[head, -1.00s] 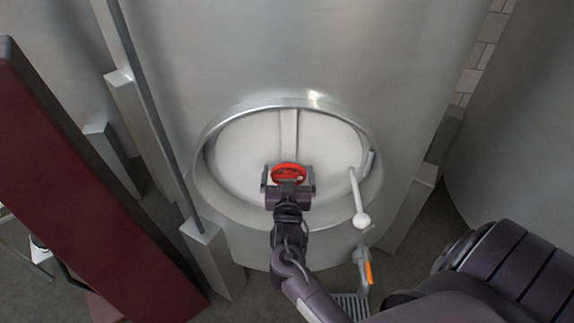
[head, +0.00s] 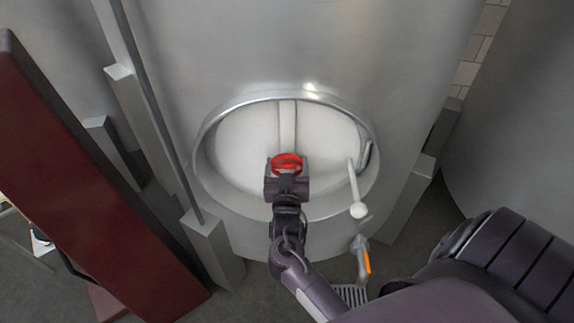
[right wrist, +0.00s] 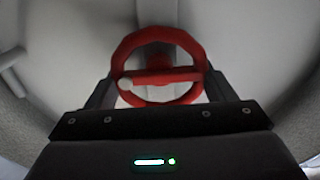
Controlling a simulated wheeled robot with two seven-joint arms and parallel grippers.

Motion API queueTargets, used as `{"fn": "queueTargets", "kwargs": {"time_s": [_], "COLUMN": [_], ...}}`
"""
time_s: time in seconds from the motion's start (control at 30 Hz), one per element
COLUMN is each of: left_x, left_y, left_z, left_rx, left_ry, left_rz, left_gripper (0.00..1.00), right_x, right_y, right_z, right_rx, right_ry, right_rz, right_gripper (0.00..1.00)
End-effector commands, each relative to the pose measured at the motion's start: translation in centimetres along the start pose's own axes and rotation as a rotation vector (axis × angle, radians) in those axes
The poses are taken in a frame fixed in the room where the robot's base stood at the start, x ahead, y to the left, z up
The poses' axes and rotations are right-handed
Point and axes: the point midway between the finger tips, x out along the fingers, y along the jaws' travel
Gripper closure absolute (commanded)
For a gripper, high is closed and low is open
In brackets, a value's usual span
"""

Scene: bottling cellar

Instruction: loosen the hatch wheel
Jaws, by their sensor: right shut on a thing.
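The red hatch wheel (head: 287,160) sits in front of the pale round hatch (head: 240,150) in the steel tank, at the middle of the head view. My right gripper (head: 287,166) is at the wheel and shut on it. In the right wrist view the wheel (right wrist: 157,50) fills the middle, with a dark finger (right wrist: 104,92) on its left and another (right wrist: 216,86) on its right. The far ends of the fingers are partly hidden by the rim. My left gripper is not in view.
A white-knobbed lever (head: 358,210) hangs at the hatch's right side. Below it is a tap with an orange handle (head: 367,262) over a floor grate (head: 352,294). A dark red panel (head: 90,190) stands at left. Grey tank legs (head: 212,250) flank the hatch.

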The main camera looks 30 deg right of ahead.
Motion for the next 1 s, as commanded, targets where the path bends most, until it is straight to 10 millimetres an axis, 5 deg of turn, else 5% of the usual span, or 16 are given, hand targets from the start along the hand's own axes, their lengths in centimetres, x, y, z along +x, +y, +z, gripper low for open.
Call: {"fn": "queueTargets", "kwargs": {"time_s": [1.0], "left_x": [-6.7], "left_y": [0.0], "left_z": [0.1], "left_rx": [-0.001], "left_ry": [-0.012], "left_rz": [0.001], "left_gripper": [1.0], "right_x": [0.0], "right_y": [-0.1], "right_z": [0.1], "right_rx": [-0.887], "right_ry": [-0.006], "right_rz": [-0.001], "right_gripper": [0.46]}}
